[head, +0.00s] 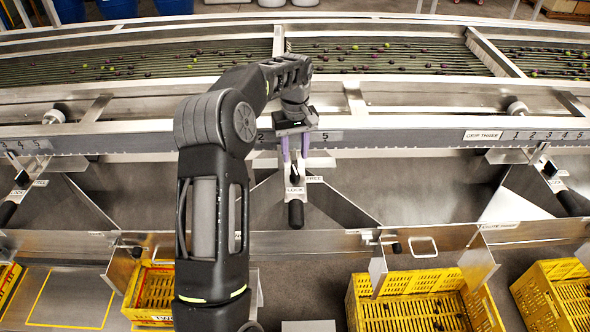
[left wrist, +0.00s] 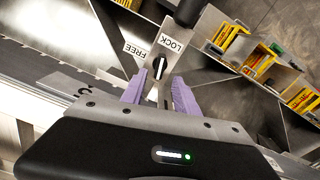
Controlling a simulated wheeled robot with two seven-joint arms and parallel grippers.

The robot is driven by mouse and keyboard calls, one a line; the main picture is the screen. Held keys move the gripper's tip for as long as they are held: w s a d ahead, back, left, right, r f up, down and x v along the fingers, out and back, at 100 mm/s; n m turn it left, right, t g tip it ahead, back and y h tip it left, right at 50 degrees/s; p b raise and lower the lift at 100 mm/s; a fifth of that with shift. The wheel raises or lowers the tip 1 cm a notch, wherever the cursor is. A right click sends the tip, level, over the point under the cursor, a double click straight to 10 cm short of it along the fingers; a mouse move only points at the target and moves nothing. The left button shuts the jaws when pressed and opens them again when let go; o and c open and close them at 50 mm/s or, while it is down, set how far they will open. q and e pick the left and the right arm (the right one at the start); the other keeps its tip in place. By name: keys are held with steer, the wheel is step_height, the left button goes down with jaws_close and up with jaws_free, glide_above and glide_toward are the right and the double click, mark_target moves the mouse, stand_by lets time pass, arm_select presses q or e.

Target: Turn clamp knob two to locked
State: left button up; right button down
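The clamp knob (head: 296,174), small and black, sits on a metal plate below the scale rail. In the left wrist view the knob (left wrist: 159,66) shows a white mark, with a FREE label (left wrist: 134,51) and a LOCK label (left wrist: 171,43) beside it. I cannot tell clearly which label it points at. My left gripper (head: 295,157) is open above the plate. Its purple fingers also show in the left wrist view (left wrist: 159,82), one on each side of the knob; contact cannot be made out. My right gripper is not in view.
A black-handled lever (head: 296,214) hangs just below the knob. Similar knob stations stand left and right, the right one under a GRIP THREE label (head: 483,135). Yellow crates (head: 398,284) stand below. Rollers carrying olive-like fruit (head: 385,58) run behind.

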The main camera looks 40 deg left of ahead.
mark_target(295, 170)
arm_select(q)
step_height(295, 170, down, 7)
steer(key=shift+f+p, duration=0.15)
steer(key=shift+p, duration=0.7)
jaws_close()
